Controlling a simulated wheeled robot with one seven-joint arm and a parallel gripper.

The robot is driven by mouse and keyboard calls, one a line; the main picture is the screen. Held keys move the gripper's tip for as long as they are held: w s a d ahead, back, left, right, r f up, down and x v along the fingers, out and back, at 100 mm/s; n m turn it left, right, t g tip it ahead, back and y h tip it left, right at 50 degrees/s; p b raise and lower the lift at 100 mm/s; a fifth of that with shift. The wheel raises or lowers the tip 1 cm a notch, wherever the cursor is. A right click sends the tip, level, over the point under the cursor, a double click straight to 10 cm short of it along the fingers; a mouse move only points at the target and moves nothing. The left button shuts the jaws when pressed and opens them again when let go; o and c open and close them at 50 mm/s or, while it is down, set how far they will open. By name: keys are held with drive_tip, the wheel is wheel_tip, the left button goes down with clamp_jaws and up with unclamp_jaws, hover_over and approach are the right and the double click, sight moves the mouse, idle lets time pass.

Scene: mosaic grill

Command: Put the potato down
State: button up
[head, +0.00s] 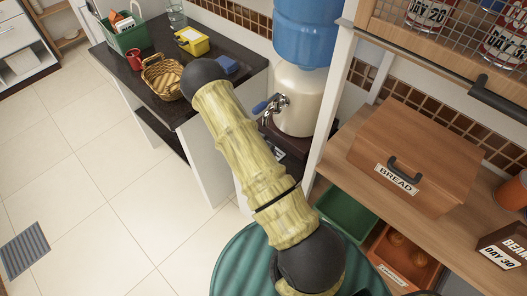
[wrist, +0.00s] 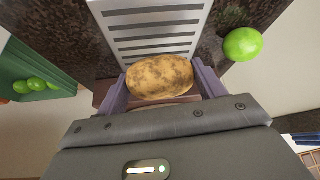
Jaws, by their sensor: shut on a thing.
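The brown, speckled potato (wrist: 160,79) is in the middle of the wrist view. My gripper (wrist: 158,70) is shut on it, with one purple finger on its left side and one on its right. A pale grey slotted panel (wrist: 150,20) lies just beyond the potato, between dark speckled surfaces. Whether the potato touches the panel cannot be told. In the head view my arm crosses the middle, and neither gripper nor potato can be made out.
A green fruit (wrist: 242,44) is right of the potato. A green bin (wrist: 22,75) with green fruits is at left. In the head view, a wicker basket (head: 160,78) is on the dark counter (head: 128,78), and a bread box (head: 420,150) stands on the right shelf.

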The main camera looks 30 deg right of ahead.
drive_tip(key=shift+f+p, duration=0.3)
drive_tip(key=shift+f, duration=0.9)
drive_tip(key=shift+f, duration=0.2)
drive_tip(key=o, duration=1.1)
drive_tip(key=shift+c, duration=0.2)
drive_tip(key=shift+r, duration=0.2)
drive_tip(key=b+v, duration=0.1)
drive_tip(key=v, duration=1.1)
drive_tip(key=shift+b, duration=0.4)
drive_tip(key=shift+s, duration=0.1)
